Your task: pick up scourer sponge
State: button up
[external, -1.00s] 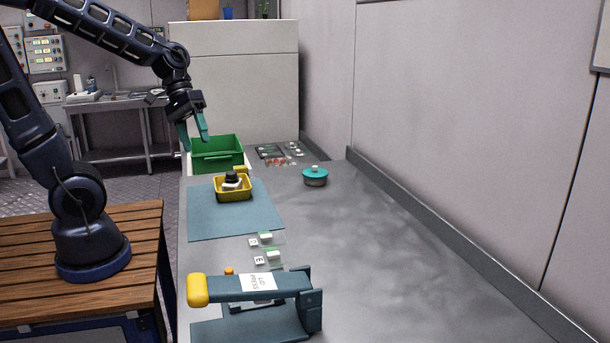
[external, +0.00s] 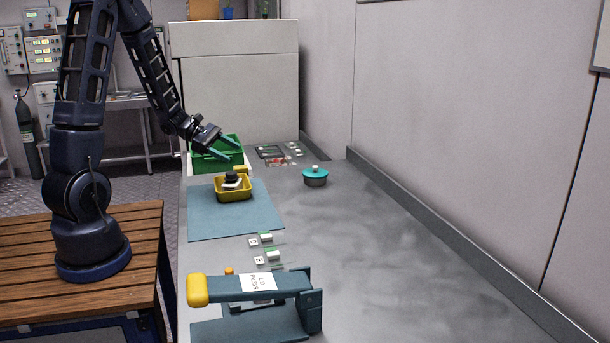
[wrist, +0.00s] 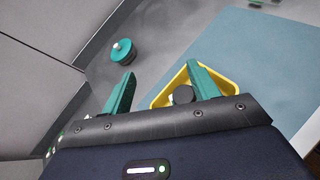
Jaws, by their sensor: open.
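I cannot pick out the scourer sponge with certainty; a small yellow piece (external: 240,168) shows at the front of the green crate (external: 203,163), too small to identify. My gripper (external: 234,152) is open and empty, above the crate's right side in the external view. In the wrist view, my gripper's (wrist: 160,70) teal fingers are spread, with the yellow tray (wrist: 232,86) beyond and partly behind the right finger. The yellow tray (external: 234,197) holds a black round-topped item (external: 231,176) and something white. The dark top (wrist: 183,94) also shows in the wrist view.
A blue mat (external: 230,222) lies under the tray. A teal-lidded pot (external: 315,177) stands right of it. Small white-and-green blocks (external: 273,256) with letter tags lie nearer. A lever press (external: 255,285) stands at the front. The bench's right side is clear.

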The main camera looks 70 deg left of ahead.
aim_at(238, 167)
jog(key=s+a+f+n+y, duration=0.1)
jog(key=a+f+n+y, duration=0.1)
jog(key=a+f+n, duration=0.1)
jog(key=s+a+f+n+t+y, duration=0.1)
jog(key=s+a+f+n+y, duration=0.1)
jog(key=a, duration=0.4)
jog(key=s+a+f+n+t+y, duration=0.1)
jog(key=s+a+f+n+y, duration=0.1)
jog(key=a+f+n, duration=0.2)
jog(key=shift+s+a+f, duration=0.1)
jog(key=shift+s+a, duration=0.05)
jog(key=shift+a, duration=0.6)
jog(key=x, duration=0.5)
jog(key=shift+a+r+x, duration=0.1)
jog(key=shift+x, duration=1.3)
jog(key=shift+a+r+x, duration=0.1)
jog(key=shift+r+x, duration=0.05)
jog(key=shift+x, duration=1.3)
jog(key=c, duration=1)
